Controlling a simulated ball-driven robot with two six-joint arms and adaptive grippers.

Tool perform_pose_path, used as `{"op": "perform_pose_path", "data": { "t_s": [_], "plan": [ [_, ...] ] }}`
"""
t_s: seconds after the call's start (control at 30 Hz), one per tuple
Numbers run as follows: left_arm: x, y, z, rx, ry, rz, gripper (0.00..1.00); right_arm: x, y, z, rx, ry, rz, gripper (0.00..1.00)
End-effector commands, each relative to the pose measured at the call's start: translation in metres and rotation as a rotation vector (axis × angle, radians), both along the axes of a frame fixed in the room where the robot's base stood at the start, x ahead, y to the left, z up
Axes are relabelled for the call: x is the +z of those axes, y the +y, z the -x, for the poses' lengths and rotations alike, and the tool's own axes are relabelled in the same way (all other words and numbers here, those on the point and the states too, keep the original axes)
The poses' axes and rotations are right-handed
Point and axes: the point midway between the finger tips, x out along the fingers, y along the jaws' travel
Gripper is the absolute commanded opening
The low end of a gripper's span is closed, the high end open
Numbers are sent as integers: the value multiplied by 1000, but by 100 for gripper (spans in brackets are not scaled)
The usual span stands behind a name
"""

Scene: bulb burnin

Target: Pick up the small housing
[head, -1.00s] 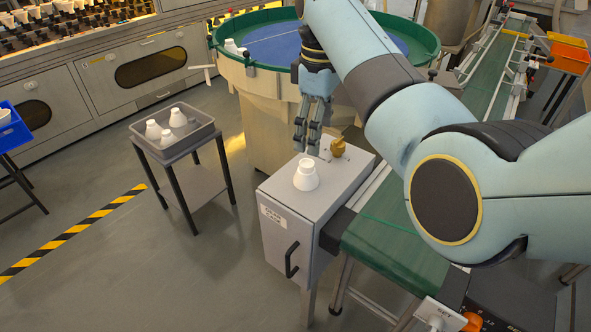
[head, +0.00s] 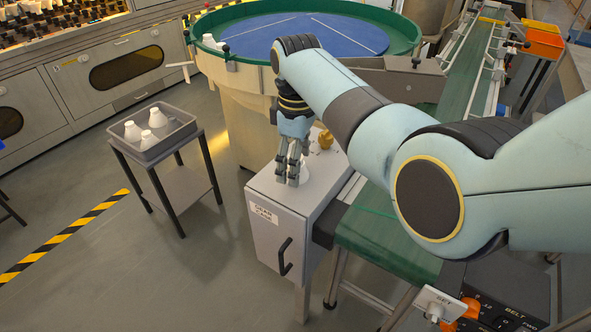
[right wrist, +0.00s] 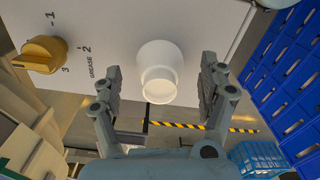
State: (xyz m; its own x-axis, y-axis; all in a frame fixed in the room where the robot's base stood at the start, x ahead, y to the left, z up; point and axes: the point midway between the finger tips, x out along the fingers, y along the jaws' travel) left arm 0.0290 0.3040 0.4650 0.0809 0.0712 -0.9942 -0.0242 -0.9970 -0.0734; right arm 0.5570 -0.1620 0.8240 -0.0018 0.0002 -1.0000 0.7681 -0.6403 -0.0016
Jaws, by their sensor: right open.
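The small white housing (right wrist: 161,68) stands on top of the grey cabinet (head: 262,188). In the right wrist view it sits between the open fingers of my right gripper (right wrist: 163,88), with a gap on each side. In the head view my right gripper (head: 290,180) points down over the cabinet top and hides most of the housing. A pale bit of the housing (head: 304,174) shows beside the fingers. My left gripper is not in view.
An orange knob (head: 325,139) sits on the cabinet behind the gripper; it also shows in the right wrist view (right wrist: 40,55). A grey bin (head: 183,137) with several white housings stands left. A green belt (head: 385,240) runs right. A round green-rimmed bowl (head: 235,58) stands behind.

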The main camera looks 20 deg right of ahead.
Motion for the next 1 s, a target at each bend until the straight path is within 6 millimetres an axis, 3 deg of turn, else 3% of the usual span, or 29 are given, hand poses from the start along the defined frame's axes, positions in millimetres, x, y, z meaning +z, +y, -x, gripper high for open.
{"op": "perform_pose_path", "data": {
  "t_s": [0.27,0.63,1.0],
  "plan": [
    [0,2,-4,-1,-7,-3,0,-4,0,0,-1,-1,0,76],
    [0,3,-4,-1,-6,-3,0,-4,0,0,-1,-1,0,28],
    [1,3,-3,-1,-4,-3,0,3,0,-1,-1,-3,0,27]
  ]
}}
